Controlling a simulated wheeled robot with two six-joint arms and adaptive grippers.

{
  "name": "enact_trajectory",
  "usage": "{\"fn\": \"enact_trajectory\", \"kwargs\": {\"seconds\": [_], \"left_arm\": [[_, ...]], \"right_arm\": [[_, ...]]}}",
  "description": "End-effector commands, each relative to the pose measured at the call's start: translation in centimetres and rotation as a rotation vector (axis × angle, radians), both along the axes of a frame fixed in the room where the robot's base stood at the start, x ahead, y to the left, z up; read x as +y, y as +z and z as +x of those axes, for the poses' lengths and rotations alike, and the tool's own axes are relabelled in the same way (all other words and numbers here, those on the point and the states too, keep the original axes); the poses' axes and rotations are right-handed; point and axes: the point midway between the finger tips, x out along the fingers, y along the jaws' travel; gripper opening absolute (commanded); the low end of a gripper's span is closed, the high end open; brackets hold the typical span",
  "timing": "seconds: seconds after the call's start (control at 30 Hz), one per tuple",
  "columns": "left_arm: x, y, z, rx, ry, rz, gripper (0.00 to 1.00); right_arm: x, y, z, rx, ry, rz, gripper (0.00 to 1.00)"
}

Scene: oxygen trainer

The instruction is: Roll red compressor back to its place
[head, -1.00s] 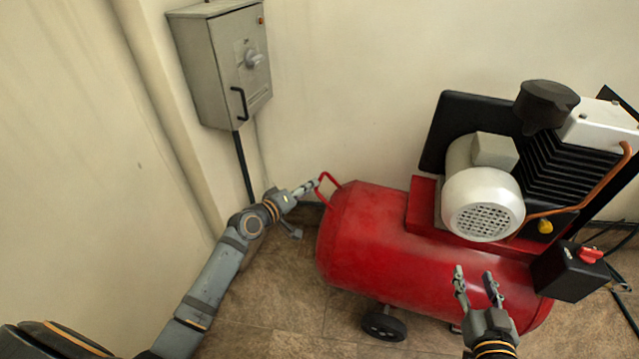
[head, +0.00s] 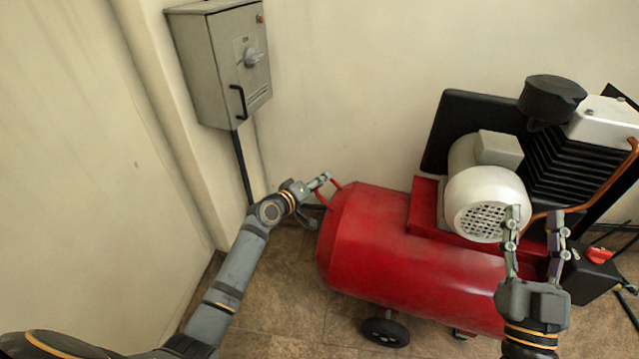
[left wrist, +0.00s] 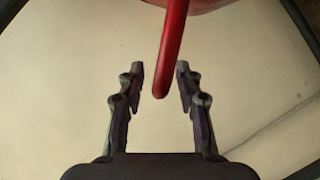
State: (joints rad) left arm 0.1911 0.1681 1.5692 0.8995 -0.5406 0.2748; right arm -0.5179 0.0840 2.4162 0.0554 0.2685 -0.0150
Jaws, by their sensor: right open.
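The red compressor (head: 400,250) stands on the tiled floor near the wall, with a white motor (head: 486,203) on top and a black wheel (head: 385,331) below. Its red handle (head: 329,188) is at the left end of the tank. My left gripper (head: 324,180) is at this handle. In the left wrist view the handle (left wrist: 171,50) hangs between the two open fingers (left wrist: 160,85), with gaps on both sides. My right gripper (head: 534,222) is open and empty, in front of the motor and the tank's right part. It hides some of the tank.
A grey electrical box (head: 222,62) with a black handle is on the wall at upper left, with a pipe below it. Black cables (head: 608,238) lie at the right. Bare floor (head: 275,310) shows left of the compressor.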

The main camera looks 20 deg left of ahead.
Motion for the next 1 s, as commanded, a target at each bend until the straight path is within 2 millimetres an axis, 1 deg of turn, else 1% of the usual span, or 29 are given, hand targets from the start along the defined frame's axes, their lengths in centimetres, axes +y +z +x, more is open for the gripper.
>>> {"fn": "enact_trajectory", "kwargs": {"seconds": [0.17,0.2,0.4,0.43,0.47,1.0], "left_arm": [[0.0,0.0,0.01,0.0,0.0,0.0,0.35],[-0.01,-0.01,0.01,0.0,0.0,0.0,0.33],[0.0,-0.01,0.0,0.0,0.0,0.0,0.06],[0.0,-0.01,0.0,0.0,0.0,0.0,0.02],[0.01,-0.02,-0.01,0.0,0.0,0.0,0.0],[-0.03,-0.05,-0.02,0.002,0.0,0.0,0.0]], "right_arm": [[0.0,0.04,-0.01,-0.001,0.0,0.0,0.46],[0.0,0.04,-0.01,-0.001,0.0,0.0,0.46],[0.0,0.02,0.0,0.0,0.0,0.0,0.46],[0.0,0.02,0.0,0.0,0.0,0.0,0.46],[0.0,0.02,0.0,0.0,0.0,0.0,0.46],[-0.01,-0.07,0.09,0.008,0.0,0.0,0.46]]}}
